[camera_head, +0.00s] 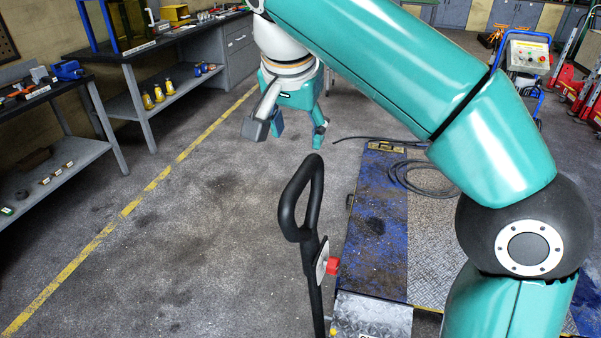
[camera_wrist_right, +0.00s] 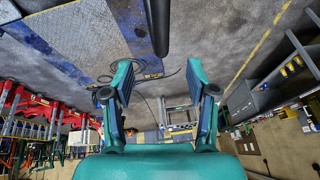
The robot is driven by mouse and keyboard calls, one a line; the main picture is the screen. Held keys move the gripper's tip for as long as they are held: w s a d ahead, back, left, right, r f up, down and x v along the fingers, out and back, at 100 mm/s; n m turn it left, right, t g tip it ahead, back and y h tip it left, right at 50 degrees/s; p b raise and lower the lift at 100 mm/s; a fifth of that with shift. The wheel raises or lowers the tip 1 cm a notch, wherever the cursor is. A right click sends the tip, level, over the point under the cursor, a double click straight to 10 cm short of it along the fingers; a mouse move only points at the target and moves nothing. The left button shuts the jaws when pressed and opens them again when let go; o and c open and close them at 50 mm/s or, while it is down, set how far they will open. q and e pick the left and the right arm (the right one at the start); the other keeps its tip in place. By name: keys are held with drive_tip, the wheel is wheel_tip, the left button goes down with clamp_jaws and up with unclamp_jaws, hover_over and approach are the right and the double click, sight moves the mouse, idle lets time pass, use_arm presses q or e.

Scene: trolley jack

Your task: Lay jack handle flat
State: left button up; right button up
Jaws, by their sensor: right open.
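The jack handle (camera_head: 317,288) stands upright in the lower middle of the head view. It has a black looped grip (camera_head: 285,208) on top and a red knob (camera_head: 333,265) on its shaft. Its lower end is cut off by the picture edge. My right gripper (camera_head: 288,130) is open and empty, above and beyond the loop in that view, apart from it. In the right wrist view the open fingers (camera_wrist_right: 160,82) have nothing between them, and a dark bar (camera_wrist_right: 158,25), likely the handle, shows past them at the top. My left gripper is out of view.
A worn blue platform (camera_head: 374,230) with a treadplate panel lies right of the handle, with a dark cable (camera_head: 412,177) across it. Workbenches (camera_head: 62,167) line the left side. A control panel (camera_head: 528,56) stands at the upper right. The floor left of the handle is clear.

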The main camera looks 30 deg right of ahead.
sight(301, 173)
drive_tip(key=b+x, duration=0.1)
drive_tip(key=x, duration=1.3)
drive_tip(key=shift+w+d+f, duration=0.1)
drive_tip(key=shift+w+f, duration=0.05)
drive_tip(key=shift+w, duration=0.1)
